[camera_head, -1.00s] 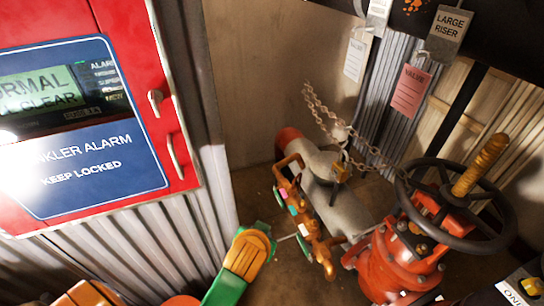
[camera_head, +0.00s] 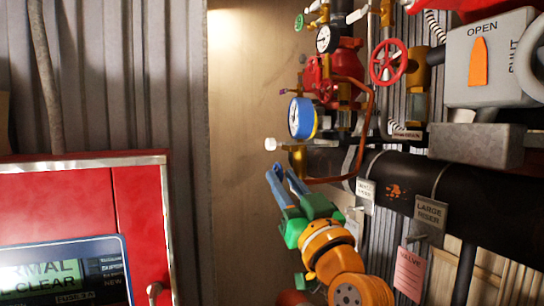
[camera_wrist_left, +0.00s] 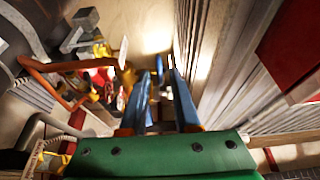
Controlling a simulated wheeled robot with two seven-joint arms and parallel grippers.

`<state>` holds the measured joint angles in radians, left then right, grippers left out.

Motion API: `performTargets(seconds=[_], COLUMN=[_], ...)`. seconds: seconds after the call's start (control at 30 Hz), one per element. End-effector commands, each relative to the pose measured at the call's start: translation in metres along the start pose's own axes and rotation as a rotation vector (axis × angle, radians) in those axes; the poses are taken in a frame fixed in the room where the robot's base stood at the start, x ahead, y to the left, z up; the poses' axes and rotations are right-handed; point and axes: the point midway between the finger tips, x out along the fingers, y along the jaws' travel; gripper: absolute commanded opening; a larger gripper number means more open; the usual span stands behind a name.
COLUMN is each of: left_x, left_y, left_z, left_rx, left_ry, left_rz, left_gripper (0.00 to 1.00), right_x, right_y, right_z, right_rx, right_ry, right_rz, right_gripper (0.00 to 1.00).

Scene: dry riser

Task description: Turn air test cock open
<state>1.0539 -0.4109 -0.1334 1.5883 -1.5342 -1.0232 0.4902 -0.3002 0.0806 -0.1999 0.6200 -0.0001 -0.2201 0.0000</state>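A brass fitting (camera_head: 297,160) with a pale round knob (camera_head: 271,143) on its left stands below a blue-rimmed gauge (camera_head: 301,118) in the head view. It may be the air test cock, but I see no readable label on it. My left gripper (camera_head: 279,172), with blue fingers and a green body, is just below it. In the wrist view the fingers (camera_wrist_left: 161,75) also show a gap. A pale piece (camera_wrist_left: 123,50) lies left of the fingertips there; I cannot tell what it is. My right gripper is not in view.
A copper tube (camera_head: 366,130) curves right of the fitting. A red handwheel (camera_head: 388,62), a grey OPEN/SHUT box (camera_head: 490,60) and a black pipe (camera_head: 465,205) with hanging tags are further right. A red alarm cabinet (camera_head: 80,200) stands left. Bare wall (camera_head: 235,110) lies between.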

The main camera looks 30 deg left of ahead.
Motion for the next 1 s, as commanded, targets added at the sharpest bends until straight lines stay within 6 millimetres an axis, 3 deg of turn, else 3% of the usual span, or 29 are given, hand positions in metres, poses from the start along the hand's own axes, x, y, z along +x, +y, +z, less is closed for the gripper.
performTargets(seconds=[0.1,0.3,0.7,0.83,1.0], left_x=[0.026,0.055,0.065,0.065,0.064], left_y=[0.000,0.000,0.000,0.000,0.000], left_z=[-0.006,-0.003,0.001,0.001,0.001], left_rx=[0.004,0.003,0.000,0.000,0.000], left_ry=[0.000,-0.001,-0.002,-0.002,-0.002], left_rz=[0.000,0.000,0.001,0.001,0.001], left_gripper=[0.30,0.30,0.30,0.00,0.00], right_x=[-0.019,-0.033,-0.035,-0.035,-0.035], right_y=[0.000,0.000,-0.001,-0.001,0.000], right_z=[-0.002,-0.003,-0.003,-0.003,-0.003], right_rx=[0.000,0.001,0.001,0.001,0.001], right_ry=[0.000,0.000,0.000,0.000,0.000], right_rz=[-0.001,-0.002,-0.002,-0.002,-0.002], right_gripper=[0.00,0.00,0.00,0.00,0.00])
